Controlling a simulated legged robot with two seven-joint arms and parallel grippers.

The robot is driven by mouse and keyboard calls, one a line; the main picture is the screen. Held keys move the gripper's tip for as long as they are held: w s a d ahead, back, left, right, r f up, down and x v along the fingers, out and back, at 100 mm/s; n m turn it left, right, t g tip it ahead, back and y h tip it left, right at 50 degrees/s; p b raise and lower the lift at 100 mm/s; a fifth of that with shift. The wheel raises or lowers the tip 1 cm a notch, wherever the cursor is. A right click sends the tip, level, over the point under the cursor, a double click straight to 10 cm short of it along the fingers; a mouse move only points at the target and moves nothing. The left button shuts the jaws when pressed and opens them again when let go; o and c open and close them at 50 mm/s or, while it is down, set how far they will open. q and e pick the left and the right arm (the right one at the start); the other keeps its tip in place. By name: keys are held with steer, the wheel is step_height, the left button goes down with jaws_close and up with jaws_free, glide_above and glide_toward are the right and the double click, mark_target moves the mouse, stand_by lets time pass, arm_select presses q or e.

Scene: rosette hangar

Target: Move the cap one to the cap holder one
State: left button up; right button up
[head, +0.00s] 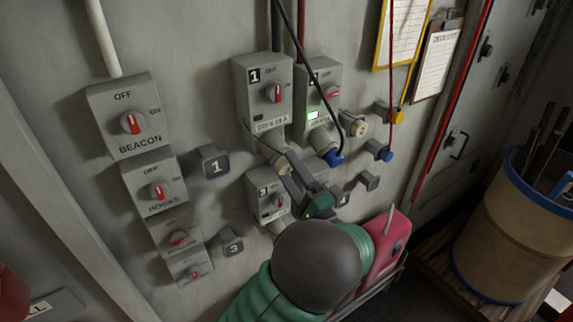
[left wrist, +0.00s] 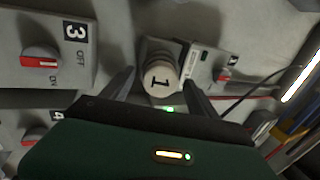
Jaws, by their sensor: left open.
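Cap one (left wrist: 161,82), a pale round cap marked 1, sits on the socket below switch box 1 (head: 262,90). In the head view the cap (head: 281,162) is partly hidden by my left gripper (head: 287,172). In the left wrist view the open fingers (left wrist: 162,92) stand on either side of the cap, with gaps visible. Cap holder one (head: 214,162), a dark block marked 1, is on the wall to the left of box 1, and it is empty. My right gripper is not in view.
Box 2 (head: 318,82) has a blue plug (head: 334,157) and a black cable beside my gripper. Box 3 (head: 265,197) and holder 3 (head: 231,243) are lower down.

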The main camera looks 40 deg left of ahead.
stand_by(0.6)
arm_select(q)
jaws_close()
stand_by(0.4)
steer(key=shift+b, duration=0.3)
